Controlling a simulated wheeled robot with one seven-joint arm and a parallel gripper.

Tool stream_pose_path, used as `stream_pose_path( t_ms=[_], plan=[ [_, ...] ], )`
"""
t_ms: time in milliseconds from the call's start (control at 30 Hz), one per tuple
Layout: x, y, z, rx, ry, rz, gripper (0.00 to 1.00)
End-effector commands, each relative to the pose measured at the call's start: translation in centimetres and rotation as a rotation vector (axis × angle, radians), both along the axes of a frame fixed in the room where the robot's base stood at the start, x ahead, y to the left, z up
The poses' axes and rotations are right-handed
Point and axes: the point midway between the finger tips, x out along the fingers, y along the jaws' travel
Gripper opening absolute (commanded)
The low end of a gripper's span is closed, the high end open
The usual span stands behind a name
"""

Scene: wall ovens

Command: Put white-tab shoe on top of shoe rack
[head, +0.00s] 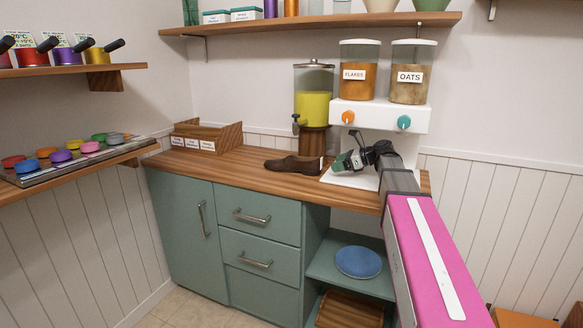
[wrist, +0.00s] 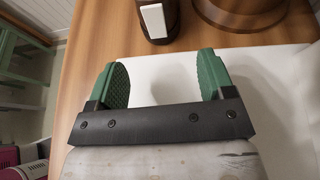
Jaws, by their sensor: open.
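The brown shoe (head: 292,166) lies on the wooden counter, its heel toward my gripper. In the wrist view the heel end of the shoe (wrist: 172,22) shows at the top, with the white tab (wrist: 153,20) on it; the rest is cut off. My gripper (head: 346,161) is just right of the shoe, low over the dispenser's white base. In the wrist view its green fingers (wrist: 165,79) are apart with nothing between them, and the shoe is ahead, not touching. I cannot surely identify a shoe rack; a slatted wooden piece (head: 350,310) sits low in the cabinet.
A yellow drink dispenser (head: 314,95) stands behind the shoe. The flakes and oats dispenser (head: 380,116) stands close behind my arm. A labelled wooden organizer (head: 207,136) is at the counter's back left. The counter left of the shoe is clear. A blue disc (head: 358,262) lies on the open shelf.

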Motion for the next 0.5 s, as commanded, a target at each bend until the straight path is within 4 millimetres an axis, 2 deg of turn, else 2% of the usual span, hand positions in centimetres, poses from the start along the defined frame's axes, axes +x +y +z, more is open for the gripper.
stream_pose_path(
  t_ms=[33,200,300,500],
  plan=[
    [0.4,1.0,0.0,0.000,0.000,0.002,0.75],
    [1.2,3.7,0.0,0.000,0.000,0.001,0.75],
    [1.5,4.7,0.0,0.000,0.000,0.001,0.75],
    [1.7,5.5,0.0,0.000,0.000,-0.001,0.75]
  ],
)
